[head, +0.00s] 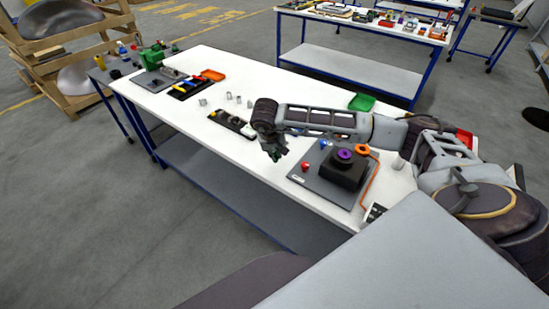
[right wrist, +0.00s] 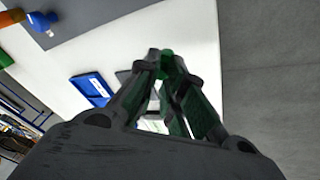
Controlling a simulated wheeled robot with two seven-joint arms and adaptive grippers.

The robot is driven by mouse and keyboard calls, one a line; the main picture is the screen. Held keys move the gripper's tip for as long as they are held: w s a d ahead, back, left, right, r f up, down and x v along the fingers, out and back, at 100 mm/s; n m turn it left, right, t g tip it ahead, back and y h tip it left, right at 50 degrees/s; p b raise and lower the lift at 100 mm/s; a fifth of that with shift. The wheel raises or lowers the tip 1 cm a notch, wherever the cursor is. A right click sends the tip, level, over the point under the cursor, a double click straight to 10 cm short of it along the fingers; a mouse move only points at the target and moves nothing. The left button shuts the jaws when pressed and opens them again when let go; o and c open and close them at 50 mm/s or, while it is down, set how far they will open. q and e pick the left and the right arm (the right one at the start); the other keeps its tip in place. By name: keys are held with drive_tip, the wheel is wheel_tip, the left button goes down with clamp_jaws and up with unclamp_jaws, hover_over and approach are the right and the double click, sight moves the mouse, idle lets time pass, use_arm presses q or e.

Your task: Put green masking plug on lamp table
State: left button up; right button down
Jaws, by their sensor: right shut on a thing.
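My right gripper (head: 275,154) reaches over the near edge of the long white table (head: 215,150), pointing down. In the right wrist view its fingers (right wrist: 165,56) come together on a small green piece, the green masking plug (right wrist: 167,64), which shows between the fingertips. Most of the plug is hidden by the fingers, and it is too small to make out in the head view. I cannot tell from the frames which table is the lamp table. My left gripper is not in view.
Right of the gripper, a grey board (head: 309,183) bears a black block with a purple ring (head: 345,155). A black tray (head: 222,117) and small grey cylinders (head: 203,102) lie left. A green tray (head: 361,102) is behind the arm. Another table (head: 345,71) stands behind.

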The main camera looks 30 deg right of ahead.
drive_tip(key=shift+f+p, duration=0.3)
drive_tip(key=shift+f, duration=1.45)
drive_tip(key=shift+f, duration=0.2)
drive_tip(key=c, duration=1.5)
unclamp_jaws()
drive_tip(key=shift+r, duration=0.25)
drive_tip(key=b+v, duration=0.2)
drive_tip(key=v, duration=1)
